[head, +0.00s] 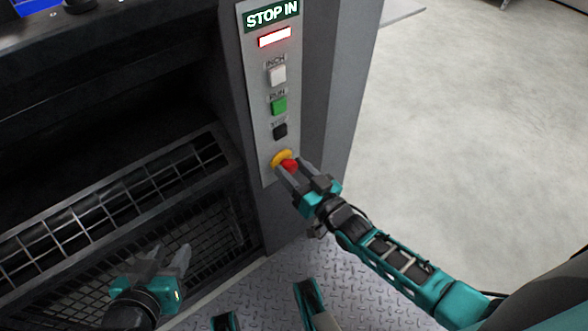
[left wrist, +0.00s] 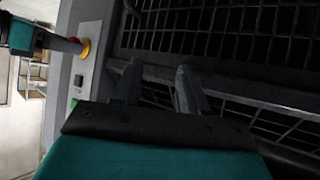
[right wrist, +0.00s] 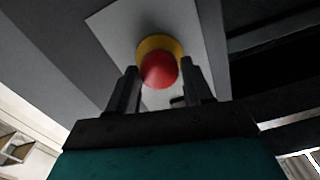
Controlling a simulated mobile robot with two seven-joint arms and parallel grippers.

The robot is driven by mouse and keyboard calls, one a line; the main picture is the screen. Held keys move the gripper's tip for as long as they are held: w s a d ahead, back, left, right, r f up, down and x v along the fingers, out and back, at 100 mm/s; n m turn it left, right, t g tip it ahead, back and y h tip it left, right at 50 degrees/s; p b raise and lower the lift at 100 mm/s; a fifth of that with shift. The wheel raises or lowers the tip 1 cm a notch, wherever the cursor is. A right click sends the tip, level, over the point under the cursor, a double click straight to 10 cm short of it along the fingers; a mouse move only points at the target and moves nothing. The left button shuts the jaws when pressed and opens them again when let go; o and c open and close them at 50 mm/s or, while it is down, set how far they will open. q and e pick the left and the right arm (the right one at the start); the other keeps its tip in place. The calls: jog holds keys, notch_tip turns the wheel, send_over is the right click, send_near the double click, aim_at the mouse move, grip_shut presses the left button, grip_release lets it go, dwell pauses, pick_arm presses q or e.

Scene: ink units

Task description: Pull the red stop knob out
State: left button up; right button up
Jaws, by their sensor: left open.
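The red stop knob (head: 289,165) sits in front of a yellow collar (head: 281,157) at the bottom of the light control panel (head: 267,172). My right gripper (head: 283,167) is at the knob. In the right wrist view the red knob (right wrist: 158,71) shows between the open fingertips (right wrist: 160,70). The left finger is very close to its edge; I cannot tell whether they touch. A gap shows on the right side. My left gripper (head: 174,258) is open and empty in front of the dark grille, low on the left. The lit sign (head: 272,15) reads "STOP IN".
Above the knob are a black button (head: 280,131), a green button (head: 279,106), a white button (head: 277,76) and a lit red-white lamp (head: 274,37). The dark machine opening with metal grilles (head: 110,205) lies left. The pale floor (head: 470,130) at right is clear.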

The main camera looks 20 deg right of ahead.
grip_shut()
jog(key=shift+p+v, duration=0.65)
jog(key=shift+v, duration=0.25)
jog(key=shift+o, duration=2)
grip_release()
